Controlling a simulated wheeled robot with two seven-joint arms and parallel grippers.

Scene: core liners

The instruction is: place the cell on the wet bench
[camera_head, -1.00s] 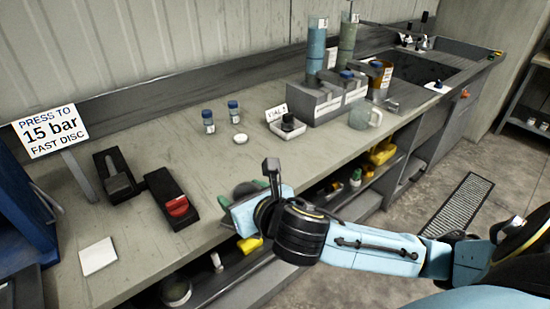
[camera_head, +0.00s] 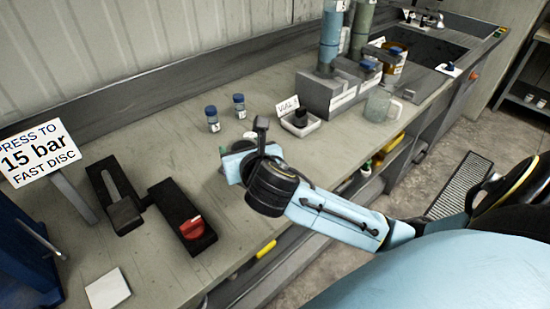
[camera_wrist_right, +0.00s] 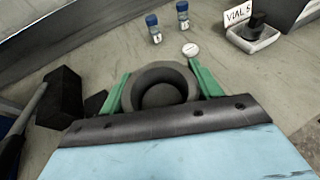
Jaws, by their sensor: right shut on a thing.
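The cell (camera_wrist_right: 160,74) is a dark grey round body with a raised rim and a recessed centre. In the right wrist view it sits between the two green fingers of my right gripper (camera_wrist_right: 161,86), which is shut on it. In the head view my right gripper (camera_head: 238,158) is over the bench top, in front of the two small vials; its own wrist hides the cell there. The long grey bench (camera_head: 165,135) runs from the blue frame at left to a dark sink (camera_head: 425,52) at the far right. My left gripper is not in view.
Two blue-capped vials (camera_head: 212,118) and a white disc (camera_wrist_right: 190,50) stand just beyond the gripper. A black fixture with a red knob (camera_head: 192,228) lies to the left. A tray (camera_head: 299,124), grey rack and clear mug (camera_head: 380,104) are to the right. Bare bench lies between.

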